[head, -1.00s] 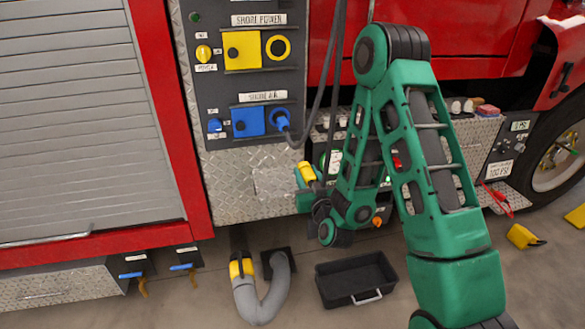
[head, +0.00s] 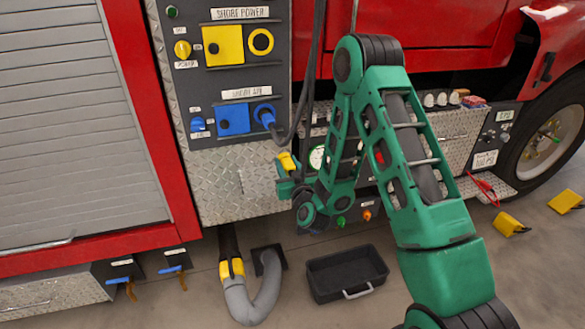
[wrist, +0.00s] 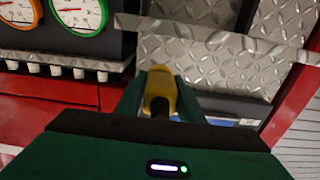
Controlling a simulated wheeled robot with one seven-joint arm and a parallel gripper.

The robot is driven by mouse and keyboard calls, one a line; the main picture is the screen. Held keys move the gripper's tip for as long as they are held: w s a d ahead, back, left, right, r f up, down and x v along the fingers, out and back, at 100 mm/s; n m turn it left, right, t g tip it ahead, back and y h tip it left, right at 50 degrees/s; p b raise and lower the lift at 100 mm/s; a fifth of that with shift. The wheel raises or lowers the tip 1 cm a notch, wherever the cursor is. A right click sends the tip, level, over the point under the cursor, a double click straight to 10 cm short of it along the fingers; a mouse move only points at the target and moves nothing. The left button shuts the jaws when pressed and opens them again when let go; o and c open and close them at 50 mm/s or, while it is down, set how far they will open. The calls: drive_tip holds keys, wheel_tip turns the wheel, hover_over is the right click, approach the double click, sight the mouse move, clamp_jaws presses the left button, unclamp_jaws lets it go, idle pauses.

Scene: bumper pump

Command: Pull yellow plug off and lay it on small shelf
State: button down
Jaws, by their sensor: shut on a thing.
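The yellow plug (head: 286,162) is in my gripper (head: 285,172), clear of the panel, below and right of the blue plug (head: 265,115). The wrist view shows the plug (wrist: 160,92) between the two green fingers (wrist: 160,105), with its dark end towards the palm. The yellow SHORE POWER socket (head: 260,41) has nothing in it. A tread-plate ledge (head: 258,183), which may be the small shelf, is just left of my gripper. In the wrist view, a tread-plate surface (wrist: 205,65) lies beyond the plug. I cannot tell the gap between them.
Dark cables (head: 300,90) hang beside my arm. Gauges (wrist: 75,12) and white knobs (wrist: 60,70) are at the left of the wrist view. A black bin (head: 345,275) and a grey hose (head: 248,300) are on the floor below. Yellow chocks (head: 510,225) lie at the right.

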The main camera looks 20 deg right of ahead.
drive_tip(key=w, duration=0.1)
drive_tip(key=w+f, duration=0.1)
drive_tip(key=shift+w+f, duration=0.3)
drive_tip(key=shift+w, duration=0.1)
drive_tip(key=shift+f, duration=1.4)
drive_tip(key=c, duration=1.1)
unclamp_jaws()
drive_tip(key=shift+s, duration=0.1)
